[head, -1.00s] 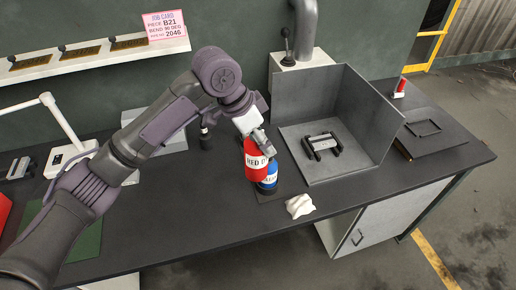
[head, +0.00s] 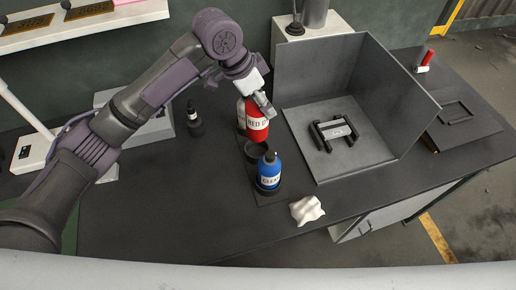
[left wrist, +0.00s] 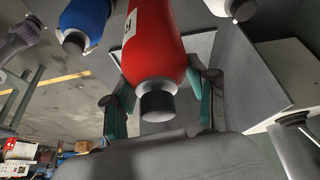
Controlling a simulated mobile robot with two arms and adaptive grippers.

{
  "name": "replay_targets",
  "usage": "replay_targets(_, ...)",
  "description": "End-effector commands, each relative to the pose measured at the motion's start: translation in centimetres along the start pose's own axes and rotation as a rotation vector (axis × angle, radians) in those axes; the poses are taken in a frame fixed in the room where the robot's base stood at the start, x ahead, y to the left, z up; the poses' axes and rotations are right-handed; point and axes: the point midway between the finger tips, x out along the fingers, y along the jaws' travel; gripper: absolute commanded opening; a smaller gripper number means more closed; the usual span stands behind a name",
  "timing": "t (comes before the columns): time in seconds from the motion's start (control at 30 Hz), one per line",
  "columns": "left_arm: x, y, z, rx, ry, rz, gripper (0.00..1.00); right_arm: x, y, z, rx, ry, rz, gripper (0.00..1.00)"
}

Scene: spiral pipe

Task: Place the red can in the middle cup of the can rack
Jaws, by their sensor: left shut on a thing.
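The red can (head: 257,128) is upright in my left gripper (head: 263,104). In the left wrist view the red can (left wrist: 153,45) sits between the two green-padded fingers (left wrist: 160,105), its dark cap toward the camera. The can rack (head: 269,198) is black. Its middle cup (head: 255,155) looks empty and shows just below the red can's base; I cannot tell the height between them. The blue can (head: 269,172) stands in the front cup and also shows in the left wrist view (left wrist: 86,18). Another can (head: 241,115) is partly hidden behind the red one. My right gripper is out of view.
A grey open-sided bin (head: 316,160) with a black handled piece (head: 334,132) stands right of the rack. A crumpled white cloth (head: 307,210) lies in front. A small dark bottle (head: 194,122) stands to the left.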

Motion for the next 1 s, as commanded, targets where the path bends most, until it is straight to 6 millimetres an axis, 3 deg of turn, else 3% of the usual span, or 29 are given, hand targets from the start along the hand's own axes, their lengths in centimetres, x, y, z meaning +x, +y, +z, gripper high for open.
replay_targets(0.3, 4.8, -0.1, 2.2, -0.002, -0.001, 0.001, 0.01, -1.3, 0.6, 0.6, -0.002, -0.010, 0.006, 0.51)
replay_targets(0.7, 8.7, -0.3, 3.9, -0.001, 0.000, 0.000, 0.01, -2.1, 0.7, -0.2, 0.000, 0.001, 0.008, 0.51)
replay_targets(1.0, 9.1, -0.3, 4.0, 0.000, 0.001, -0.001, 0.01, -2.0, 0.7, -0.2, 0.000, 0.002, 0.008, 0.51)
